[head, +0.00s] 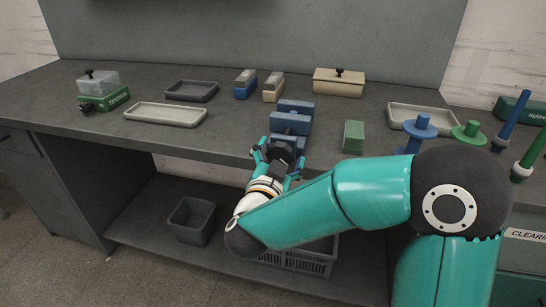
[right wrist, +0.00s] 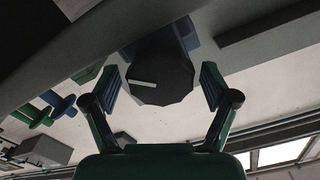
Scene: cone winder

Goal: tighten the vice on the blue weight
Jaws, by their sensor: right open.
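The blue vice (head: 297,106) stands at the front edge of the bench, with its dark knob (head: 282,146) facing me. A blue block (head: 290,123), which looks like the blue weight, sits between its jaws; any gap is too small to tell. My right gripper (head: 277,158) is at the knob, fingers apart on either side. In the right wrist view the dark, many-sided knob (right wrist: 160,82) with a white mark lies between the open fingertips, with a gap on each side. My left gripper is not in view.
A green block (head: 353,137) stands right of the vice. Grey trays (head: 166,115), a green box with a clear cover (head: 103,92) and a beige box (head: 338,83) are on the bench. Blue and green spindles (head: 419,133) stand at the right. Baskets (head: 192,221) are below.

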